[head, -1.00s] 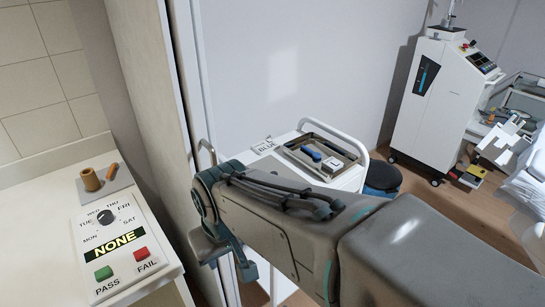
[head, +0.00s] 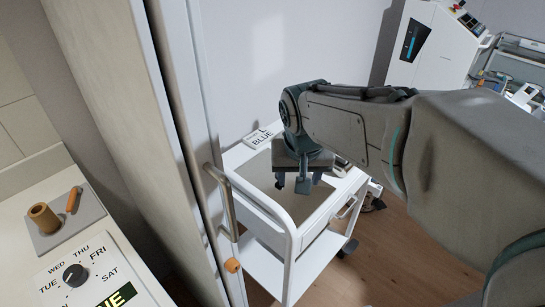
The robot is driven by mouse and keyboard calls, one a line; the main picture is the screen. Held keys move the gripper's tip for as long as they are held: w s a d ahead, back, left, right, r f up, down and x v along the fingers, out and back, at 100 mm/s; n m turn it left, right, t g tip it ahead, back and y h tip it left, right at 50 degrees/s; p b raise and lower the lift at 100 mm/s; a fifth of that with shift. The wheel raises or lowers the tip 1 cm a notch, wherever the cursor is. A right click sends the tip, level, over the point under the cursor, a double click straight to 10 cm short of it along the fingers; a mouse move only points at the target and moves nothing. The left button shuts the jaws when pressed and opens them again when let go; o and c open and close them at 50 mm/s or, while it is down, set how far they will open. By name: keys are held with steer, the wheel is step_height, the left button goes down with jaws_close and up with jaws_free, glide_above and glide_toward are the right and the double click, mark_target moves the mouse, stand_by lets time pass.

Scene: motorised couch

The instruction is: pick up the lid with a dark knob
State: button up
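I cannot make out a lid with a dark knob in the head view. My gripper (head: 298,184) points down over the top of a white trolley (head: 292,226). Its fingertips look apart, with nothing visible between them. A flat grey-beige surface (head: 262,178) on the trolley top lies below and around the gripper in the picture. My arm and hand hide part of the trolley's right and far side.
A counter at left holds a brown cup (head: 44,219) and a dial panel (head: 75,276). A white machine (head: 424,45) stands behind.

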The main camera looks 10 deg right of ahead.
steer(key=w+a+f+m+h+b, duration=0.1)
steer(key=w+f+m+b, duration=0.1)
steer(key=w, duration=0.5)
steer(key=w+a+f+m+h+b, duration=0.1)
steer(key=w+f+m+b, duration=0.15)
steer(key=w, duration=0.55)
steer(key=shift+n+t, duration=0.25)
steer(key=shift+t, duration=0.15)
steer(key=x, duration=0.8)
steer(key=shift+s+a+b, duration=0.1)
steer(key=shift+a+b, duration=0.1)
steer(key=shift+b, duration=0.2)
steer(key=x, duration=0.4)
steer(key=shift+s+a+f, duration=0.15)
steer(key=shift+s+f, duration=0.1)
steer(key=shift+f, duration=0.2)
steer(key=shift+w+f, duration=0.2)
steer(key=shift+f, duration=0.25)
jaws_close()
